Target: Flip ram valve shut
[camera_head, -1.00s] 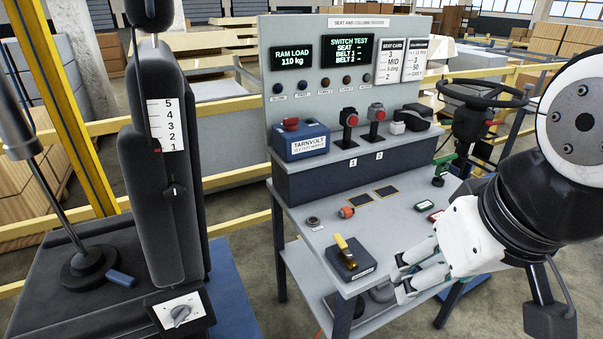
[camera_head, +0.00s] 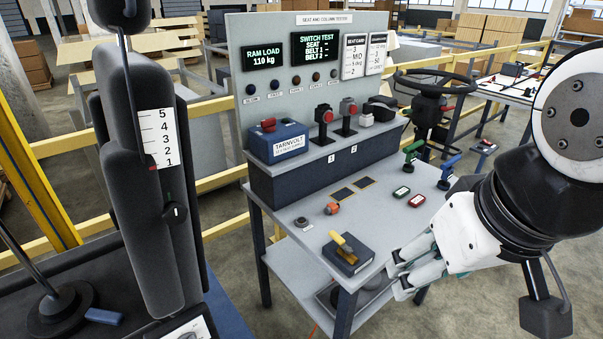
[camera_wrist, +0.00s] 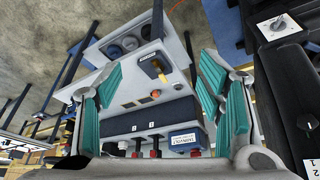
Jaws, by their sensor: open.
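A dark box with a yellow-handled brass lever (camera_head: 344,250) sits near the front edge of the grey bench; it looks like the ram valve, though its label is too small to read. The handle slants up and to the left. My gripper (camera_head: 399,273) is open and empty, to the right of this box and apart from it. In the wrist view, the yellow lever (camera_wrist: 156,67) shows between the spread teal finger pads, some distance beyond them. The ram load display (camera_head: 264,57) reads 110 kg.
Green (camera_head: 411,151) and blue (camera_head: 451,164) levers stand at the bench's right end. A black seat back (camera_head: 140,210) with a height scale is at left.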

